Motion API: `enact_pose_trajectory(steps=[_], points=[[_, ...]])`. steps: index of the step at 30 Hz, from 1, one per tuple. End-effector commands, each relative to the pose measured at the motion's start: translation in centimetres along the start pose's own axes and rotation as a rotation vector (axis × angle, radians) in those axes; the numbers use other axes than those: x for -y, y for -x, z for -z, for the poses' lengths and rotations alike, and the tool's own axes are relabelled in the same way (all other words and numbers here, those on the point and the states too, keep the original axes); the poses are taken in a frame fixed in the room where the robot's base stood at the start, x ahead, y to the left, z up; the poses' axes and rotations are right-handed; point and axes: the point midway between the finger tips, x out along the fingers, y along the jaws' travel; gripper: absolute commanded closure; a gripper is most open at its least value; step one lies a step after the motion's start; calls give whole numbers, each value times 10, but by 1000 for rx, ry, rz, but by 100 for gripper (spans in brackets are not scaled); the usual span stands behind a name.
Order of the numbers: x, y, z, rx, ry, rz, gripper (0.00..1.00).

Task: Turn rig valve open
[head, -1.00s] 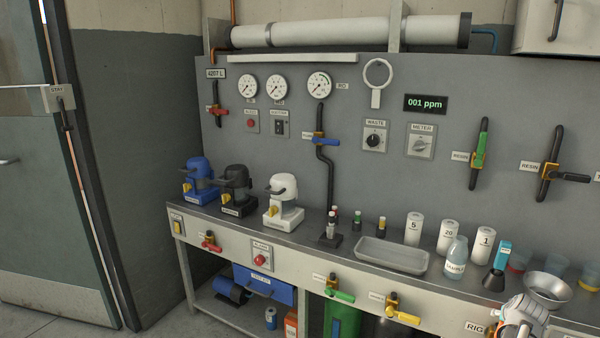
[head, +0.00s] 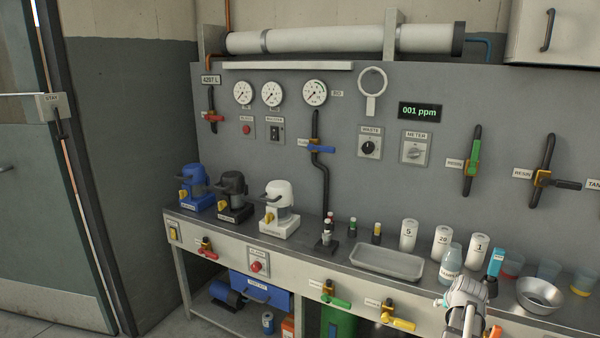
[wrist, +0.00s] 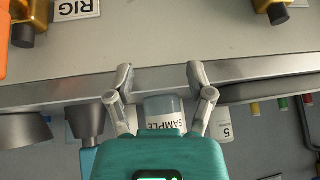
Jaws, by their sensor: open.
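The rig valve shows at the lower right of the head view only as a bit of its orange handle (head: 494,332), behind my arm. In the wrist view, which looks upside down, its brass body (wrist: 30,10) and orange handle (wrist: 4,45) are at the upper left edge, beside the RIG label (wrist: 77,8). My gripper (wrist: 160,76) is open and empty over the bench's front edge, to one side of the valve and apart from it. In the head view my gripper (head: 470,291) is in front of the sample bottle (head: 450,262).
The sample bottle (wrist: 162,112) stands on the bench beyond my fingers. The yellow-handled valve (head: 398,322) is left along the bench front. A metal tray (head: 387,262) lies farther left.

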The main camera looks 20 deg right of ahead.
Motion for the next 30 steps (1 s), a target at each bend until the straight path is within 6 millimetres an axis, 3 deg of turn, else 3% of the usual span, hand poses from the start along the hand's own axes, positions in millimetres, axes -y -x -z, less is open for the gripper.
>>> enact_pose_trajectory(steps=[3, 12, 21, 30], points=[[43, -9, -14, 42, 49, 32, 31], [136, -19, -51, 146, 163, 94, 31], [219, -19, -98, 247, 282, 140, 31], [290, -11, -152, 342, 403, 170, 31]])
